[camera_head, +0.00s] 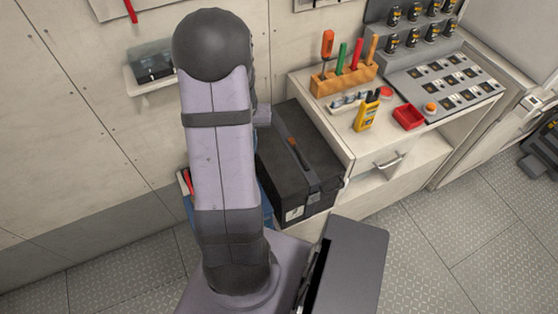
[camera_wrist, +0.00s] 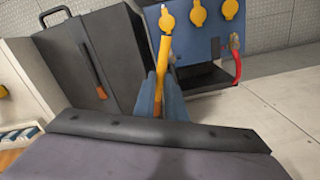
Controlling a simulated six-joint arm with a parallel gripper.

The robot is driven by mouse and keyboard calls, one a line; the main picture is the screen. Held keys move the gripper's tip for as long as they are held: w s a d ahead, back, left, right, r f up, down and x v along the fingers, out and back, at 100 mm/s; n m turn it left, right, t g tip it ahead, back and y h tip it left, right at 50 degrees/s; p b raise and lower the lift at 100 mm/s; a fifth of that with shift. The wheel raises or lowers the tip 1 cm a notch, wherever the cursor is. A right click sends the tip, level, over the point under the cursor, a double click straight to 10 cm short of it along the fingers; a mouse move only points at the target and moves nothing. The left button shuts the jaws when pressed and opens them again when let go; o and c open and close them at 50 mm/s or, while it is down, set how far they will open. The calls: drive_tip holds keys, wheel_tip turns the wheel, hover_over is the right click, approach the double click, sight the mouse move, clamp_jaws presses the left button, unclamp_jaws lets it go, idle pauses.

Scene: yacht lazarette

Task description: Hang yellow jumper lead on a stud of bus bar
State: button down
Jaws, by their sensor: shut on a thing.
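In the wrist view my gripper (camera_wrist: 162,92) is shut on a yellow strip, which I take to be the yellow jumper lead (camera_wrist: 163,60). The lead runs up from between the fingers toward a blue panel (camera_wrist: 200,48). Yellow round pieces (camera_wrist: 199,14) show along the panel's top, and one lies in line with the lead's upper end. I cannot tell whether the lead touches the panel, and no separate bus bar or stud can be made out. In the head view my arm hides the gripper and the lead.
A dark case (camera_head: 285,170) with an orange-handled tool (camera_head: 298,155) on top stands beside the blue panel. A red cable (camera_wrist: 236,58) hangs at the panel's right edge. A workbench (camera_head: 375,145) carries a tool rack (camera_head: 342,80), a yellow meter (camera_head: 367,113) and a red tray (camera_head: 408,117).

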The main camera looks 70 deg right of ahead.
drive_tip(key=s+d+r+n, duration=0.1)
drive_tip(key=s+d+n, duration=0.4)
drive_tip(key=s, duration=0.3)
drive_tip(key=shift+r, duration=0.15)
idle(0.5)
drive_tip(key=shift+f+p, duration=1.5)
drive_tip(key=shift+f, duration=3.3)
